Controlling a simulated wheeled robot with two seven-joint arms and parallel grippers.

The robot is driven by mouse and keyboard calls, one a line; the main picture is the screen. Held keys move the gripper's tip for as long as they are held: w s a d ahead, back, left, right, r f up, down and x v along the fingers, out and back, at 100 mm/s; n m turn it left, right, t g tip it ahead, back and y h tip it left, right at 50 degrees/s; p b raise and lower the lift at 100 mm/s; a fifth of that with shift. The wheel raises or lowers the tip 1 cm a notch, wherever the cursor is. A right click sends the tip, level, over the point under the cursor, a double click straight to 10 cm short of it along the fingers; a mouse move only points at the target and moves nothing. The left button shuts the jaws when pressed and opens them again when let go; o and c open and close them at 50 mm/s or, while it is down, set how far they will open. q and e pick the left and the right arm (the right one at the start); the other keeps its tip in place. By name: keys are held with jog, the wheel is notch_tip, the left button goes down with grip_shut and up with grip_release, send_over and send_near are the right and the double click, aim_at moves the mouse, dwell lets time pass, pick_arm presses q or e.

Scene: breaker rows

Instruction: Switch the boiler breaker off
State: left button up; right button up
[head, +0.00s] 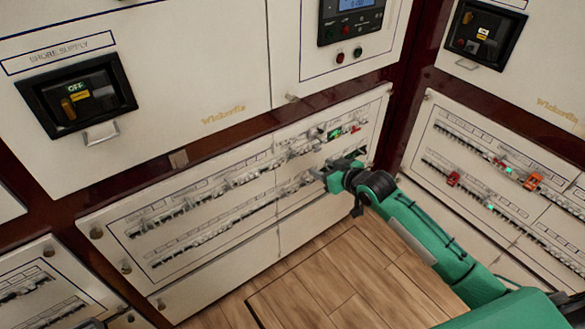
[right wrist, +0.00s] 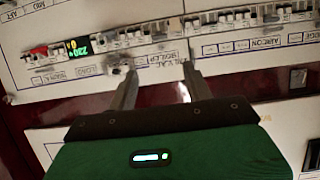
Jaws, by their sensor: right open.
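My right gripper (head: 335,184) is in front of the lower breaker panel in the head view, its fingers towards the breaker rows. In the right wrist view the gripper (right wrist: 155,70) is open, with nothing between its fingers. That view is upside down. A label reading BOILER (right wrist: 156,57) shows between the fingertips, with breaker levers (right wrist: 160,36) along the row just above it in the picture. Whether the boiler breaker's lever is on or off is too small to tell. I cannot tell whether a fingertip touches the panel. My left gripper is not clearly visible.
The same row has a red switch (right wrist: 38,50) and a lit green display (right wrist: 78,45). Other labelled breakers sit close on both sides. The SHORE SUPPLY switch (head: 77,95) is at upper left. A right-hand panel (head: 500,175) has red and orange switches. Wooden floor (head: 340,280) lies below.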

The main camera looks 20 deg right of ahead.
aim_at(298, 155)
jog(key=x, duration=1.2)
jog(key=shift+w+b, duration=0.2)
jog(key=shift+b, duration=0.15)
jog(key=shift+w+a+f, duration=0.2)
jog(key=shift+w+f, duration=0.1)
jog(key=shift+w, duration=0.3)
pick_arm(q)
jog(key=r, duration=0.1)
jog(key=w+r, duration=0.1)
jog(key=r, duration=0.1)
jog(key=shift+w+d, duration=0.15)
jog(key=shift+d, duration=0.1)
jog(key=shift+f, duration=0.1)
jog(key=shift+s+f, duration=0.15)
jog(key=shift+s, duration=0.15)
pick_arm(e)
jog(key=c, duration=1)
